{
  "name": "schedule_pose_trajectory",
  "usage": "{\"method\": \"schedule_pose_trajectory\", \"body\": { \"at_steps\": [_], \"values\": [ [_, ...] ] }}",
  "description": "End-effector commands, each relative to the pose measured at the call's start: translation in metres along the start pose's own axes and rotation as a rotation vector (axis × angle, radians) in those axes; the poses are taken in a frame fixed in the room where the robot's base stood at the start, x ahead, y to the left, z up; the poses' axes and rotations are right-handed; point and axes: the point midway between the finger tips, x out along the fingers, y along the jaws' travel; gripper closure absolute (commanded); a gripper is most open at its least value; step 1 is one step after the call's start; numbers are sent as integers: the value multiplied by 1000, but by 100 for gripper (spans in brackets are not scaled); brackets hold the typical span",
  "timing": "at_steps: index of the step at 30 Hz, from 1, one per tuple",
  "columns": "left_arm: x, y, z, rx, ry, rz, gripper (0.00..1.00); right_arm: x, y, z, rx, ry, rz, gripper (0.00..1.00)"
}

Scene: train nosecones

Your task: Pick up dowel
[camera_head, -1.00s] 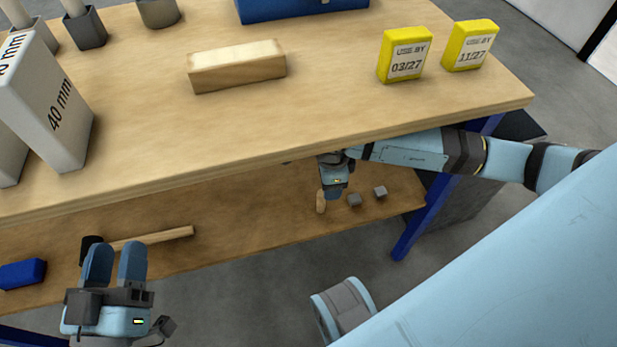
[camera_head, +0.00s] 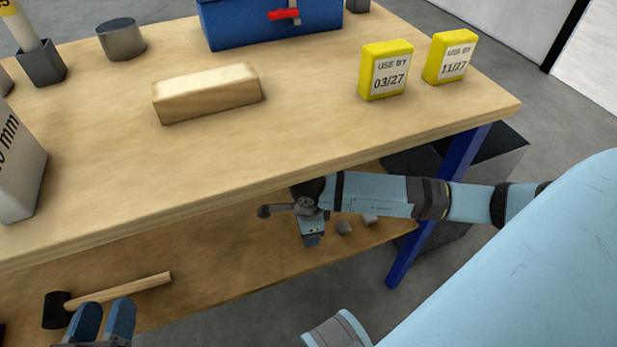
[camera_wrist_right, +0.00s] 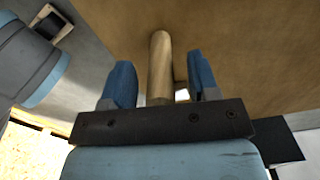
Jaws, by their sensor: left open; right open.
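The dowel (camera_wrist_right: 160,55) is a short, light wooden cylinder. In the right wrist view it lies between the two blue fingers of my right gripper (camera_wrist_right: 159,75), with small gaps on both sides. In the head view my right gripper (camera_head: 312,240) reaches under the tabletop over the lower shelf, and the dowel is hidden there. My right gripper is open around the dowel, not closed on it. My left gripper (camera_head: 104,318) is open and empty at the bottom left, in front of the lower shelf.
A mallet (camera_head: 120,289) lies on the lower shelf (camera_head: 215,270) near my left gripper. The tabletop (camera_head: 250,140) overhangs, holding a wooden block (camera_head: 207,95) and yellow boxes (camera_head: 386,72). A blue table leg (camera_head: 436,205) stands right.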

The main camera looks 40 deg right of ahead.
Motion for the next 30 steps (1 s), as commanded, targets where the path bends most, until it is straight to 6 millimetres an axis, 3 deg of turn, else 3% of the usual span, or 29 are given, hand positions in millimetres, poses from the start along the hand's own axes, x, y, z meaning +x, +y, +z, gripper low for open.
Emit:
{"method": "schedule_pose_trajectory", "body": {
  "at_steps": [3, 11, 18, 26, 30],
  "values": [
    [0, -1, 8, 0, -24, 3, 53, 12, 0, 0, 0, -1, -2, 45],
    [0, -1, 8, 0, -31, 4, 53, 13, -1, 0, 0, -1, -2, 45],
    [0, -1, 8, 0, -31, 4, 53, 13, -1, 0, 0, -1, -2, 98],
    [0, -1, 8, -1, -32, 4, 53, 11, -1, 0, 0, -1, -2, 98],
    [0, 0, -2, 1, -14, 1, 53, -4, -1, 0, 0, 0, -3, 98]
  ]
}}
